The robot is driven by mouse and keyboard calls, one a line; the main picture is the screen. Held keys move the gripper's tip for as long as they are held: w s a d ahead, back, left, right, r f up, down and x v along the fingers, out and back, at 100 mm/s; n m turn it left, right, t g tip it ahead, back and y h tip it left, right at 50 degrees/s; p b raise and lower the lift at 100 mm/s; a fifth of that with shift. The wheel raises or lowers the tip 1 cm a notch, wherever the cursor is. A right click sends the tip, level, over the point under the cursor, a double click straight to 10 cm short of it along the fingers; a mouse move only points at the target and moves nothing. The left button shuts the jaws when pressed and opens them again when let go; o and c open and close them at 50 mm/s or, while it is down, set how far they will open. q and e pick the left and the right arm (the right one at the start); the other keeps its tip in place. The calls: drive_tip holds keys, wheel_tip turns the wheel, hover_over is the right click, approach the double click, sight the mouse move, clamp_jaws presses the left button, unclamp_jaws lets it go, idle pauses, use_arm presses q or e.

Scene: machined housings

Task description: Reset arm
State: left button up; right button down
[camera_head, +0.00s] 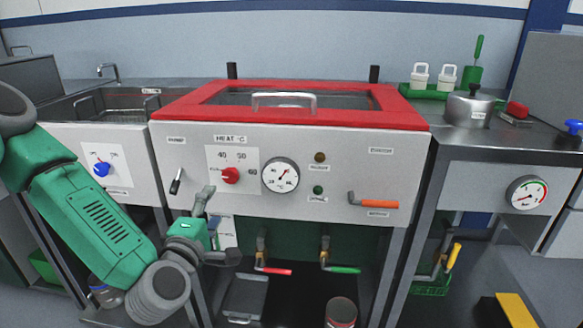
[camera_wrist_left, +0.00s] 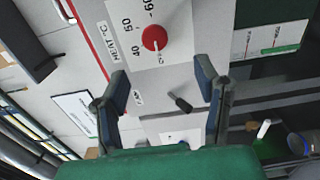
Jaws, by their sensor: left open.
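My left gripper (camera_head: 219,222) is in front of the lower left of the heated cabinet's panel, below the red heat knob (camera_head: 231,175). Its arm comes in from the left, green and grey. In the left wrist view the gripper (camera_wrist_left: 160,82) has its two dark fingers spread wide, with nothing between them but the panel behind. The red knob shows beyond the fingers in that view (camera_wrist_left: 154,38). A black-handled switch (camera_head: 176,181) is on the panel left of the knob. My right gripper is not seen.
The cabinet has a closed-looking red-framed lid (camera_head: 290,97) with a metal handle, a round gauge (camera_head: 281,175) and an orange-handled lever (camera_head: 376,203). Red-handled (camera_head: 275,270) and green-handled (camera_head: 343,269) valves are below. A sink stands left, a metal pot (camera_head: 469,108) right.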

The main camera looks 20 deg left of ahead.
use_arm(q)
drive_tip(key=s+d+f+m+g+h+p, duration=0.55)
drive_tip(key=s+d+f+m+g, duration=0.45)
drive_tip(key=f+m, duration=0.4)
drive_tip(key=s+a+f+m+g+p, duration=0.1)
drive_tip(key=s+f+m+g, duration=0.2)
drive_tip(key=s, duration=0.6)
drive_tip(key=s+a+f+m+g+y+p, duration=0.1)
drive_tip(key=s+a+f+m+g+p, duration=0.1)
drive_tip(key=s, duration=0.7)
drive_tip(key=shift+a+f+m+g, duration=0.3)
drive_tip(key=shift+f+m+g, duration=0.35)
drive_tip(key=shift+m+g, duration=0.4)
drive_tip(key=shift+w+d+y, duration=0.1)
drive_tip(key=shift+w+y, duration=0.1)
drive_tip(key=shift+y, duration=0.05)
